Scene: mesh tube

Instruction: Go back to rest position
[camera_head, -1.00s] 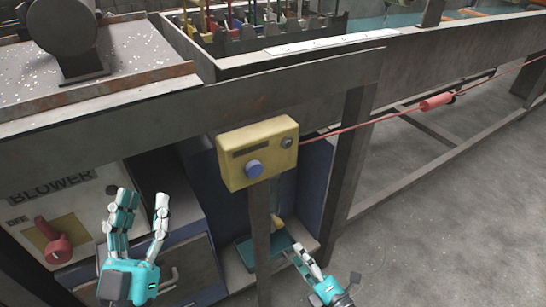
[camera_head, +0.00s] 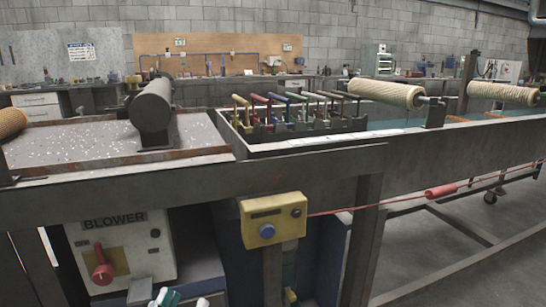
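My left gripper (camera_head: 184,298) shows only as fingertips at the bottom edge of the head view, below the blower panel. The teal tip and the white tip stand apart with nothing seen between them, so it looks open. The rest of it is cut off by the frame. My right gripper is out of view. The yellow control box (camera_head: 272,218) with a blue button hangs on the front of the machine, to the right of and above my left gripper. The blower panel (camera_head: 150,235) with its red switch (camera_head: 104,268) is above and left of the fingertips.
The machine's long metal frame (camera_head: 200,188) crosses the view. On top are a dark roller (camera_head: 152,105), coloured levers (camera_head: 290,108) and mesh-wrapped tubes (camera_head: 385,92). A red pull cord (camera_head: 440,190) runs to the right. Open grey floor (camera_head: 440,245) lies at the right.

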